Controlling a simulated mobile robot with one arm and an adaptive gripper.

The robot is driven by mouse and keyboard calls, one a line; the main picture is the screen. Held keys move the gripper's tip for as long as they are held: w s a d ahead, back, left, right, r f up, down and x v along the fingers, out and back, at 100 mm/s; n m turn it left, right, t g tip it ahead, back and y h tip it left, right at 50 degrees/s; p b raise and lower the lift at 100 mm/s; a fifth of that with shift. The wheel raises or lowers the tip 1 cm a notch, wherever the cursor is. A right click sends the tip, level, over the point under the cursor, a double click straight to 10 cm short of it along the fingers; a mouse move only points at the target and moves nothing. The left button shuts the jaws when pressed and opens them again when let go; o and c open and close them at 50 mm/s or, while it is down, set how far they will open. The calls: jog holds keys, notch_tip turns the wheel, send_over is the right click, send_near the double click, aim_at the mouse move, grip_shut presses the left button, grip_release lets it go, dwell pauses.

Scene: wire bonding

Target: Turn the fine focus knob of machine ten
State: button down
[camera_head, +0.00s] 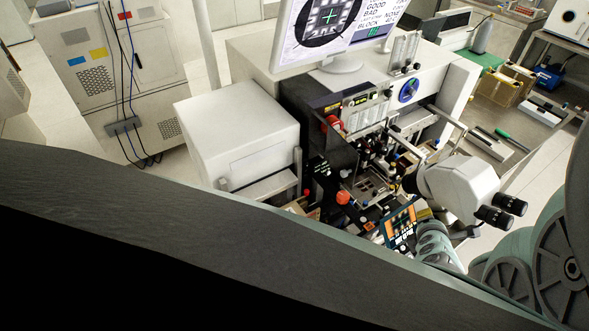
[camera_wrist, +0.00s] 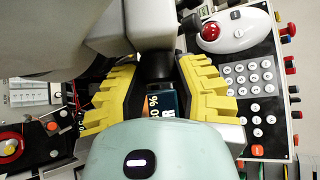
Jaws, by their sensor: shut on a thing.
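In the wrist view the two yellow ribbed fingers of my gripper (camera_wrist: 157,82) stand on either side of a dark round knob (camera_wrist: 155,66) under the grey-white microscope body. The gripper is shut on this knob; the contact edges are in shadow. In the head view the bonding machine (camera_head: 325,102) stands in the middle, with the white microscope head (camera_head: 462,183) and its black eyepieces on its right. My wrist shows below the microscope, but the fingertips and the knob are hidden there. I cannot read a machine number.
A keypad panel (camera_wrist: 262,135) and a white unit with a red ball (camera_wrist: 210,31) lie right of the fingers in the wrist view. A red button (camera_wrist: 8,147) is at left. In the head view a white box (camera_head: 240,125) and a monitor (camera_head: 325,30) stand by the machine.

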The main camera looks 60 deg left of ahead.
jog(key=shift+s, duration=0.1)
jog(key=c, duration=0.6)
grip_release()
jog(key=shift+s+d, duration=0.25)
jog(key=shift+s, duration=0.05)
jog(key=s+d, duration=0.2)
jog(key=s, duration=0.1)
jog(key=s+d, duration=0.1)
jog(key=s, duration=0.3)
jog(key=s+d, duration=0.2)
jog(key=s, duration=0.1)
jog(key=shift+s+d+r, duration=0.35)
jog(key=shift+s, duration=0.05)
